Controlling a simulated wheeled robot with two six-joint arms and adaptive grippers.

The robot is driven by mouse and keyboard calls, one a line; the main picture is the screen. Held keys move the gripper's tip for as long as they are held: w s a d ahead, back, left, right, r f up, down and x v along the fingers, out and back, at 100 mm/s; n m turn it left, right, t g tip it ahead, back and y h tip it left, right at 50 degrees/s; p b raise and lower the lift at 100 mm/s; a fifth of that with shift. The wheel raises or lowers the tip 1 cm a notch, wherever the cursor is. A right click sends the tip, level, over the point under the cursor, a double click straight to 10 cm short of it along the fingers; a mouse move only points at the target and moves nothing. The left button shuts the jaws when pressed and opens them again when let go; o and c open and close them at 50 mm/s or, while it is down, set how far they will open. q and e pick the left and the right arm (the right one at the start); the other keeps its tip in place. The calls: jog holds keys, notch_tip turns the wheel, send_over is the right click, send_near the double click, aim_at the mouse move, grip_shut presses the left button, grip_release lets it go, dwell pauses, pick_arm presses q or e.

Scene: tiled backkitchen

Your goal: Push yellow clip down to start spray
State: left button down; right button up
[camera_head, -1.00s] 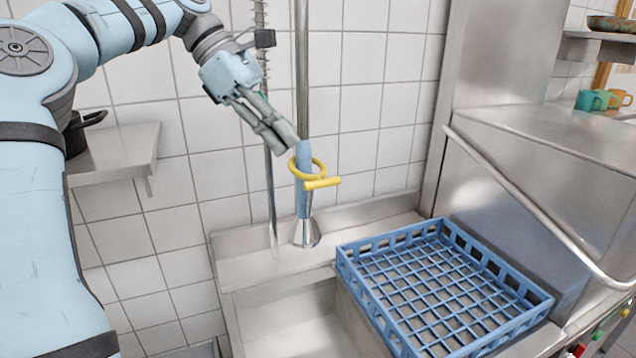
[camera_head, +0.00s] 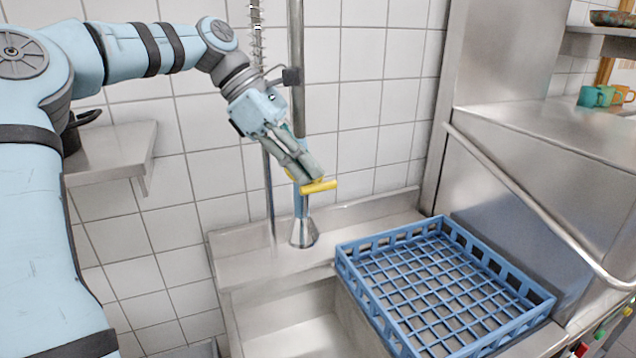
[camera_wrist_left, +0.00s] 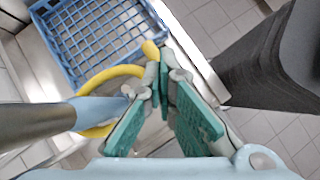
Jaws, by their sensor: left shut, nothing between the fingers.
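The yellow clip (camera_head: 319,186) sits on the blue handle of the spray (camera_head: 301,205), which hangs upright with its metal head (camera_head: 303,235) over the sink ledge. My left gripper (camera_head: 313,174) is shut and empty, with its fingertips just above the clip and hiding most of its ring. In the left wrist view the yellow clip (camera_wrist_left: 104,78) shows as a ring around the blue handle (camera_wrist_left: 100,112), left of the fingers (camera_wrist_left: 160,85). The clip's end is close to the fingertips; I cannot tell whether they touch. My right gripper is not in view.
A blue dish rack (camera_head: 440,285) stands right of the sink basin (camera_head: 290,315). A steel dishwasher hood with a bar handle (camera_head: 530,195) is at the right. A wall shelf (camera_head: 112,160) is behind my left arm. Teal and orange mugs (camera_head: 605,96) stand at the far right.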

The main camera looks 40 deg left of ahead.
pick_arm(q)
jog(key=s+a+f, duration=0.1)
jog(key=a+f, duration=0.1)
jog(key=shift+s+a, duration=0.35)
jog(key=shift+a, duration=0.05)
dwell(0.4)
jog(key=v, duration=1.2)
jog(key=shift+s+f, duration=0.1)
jog(key=shift+s, duration=0.05)
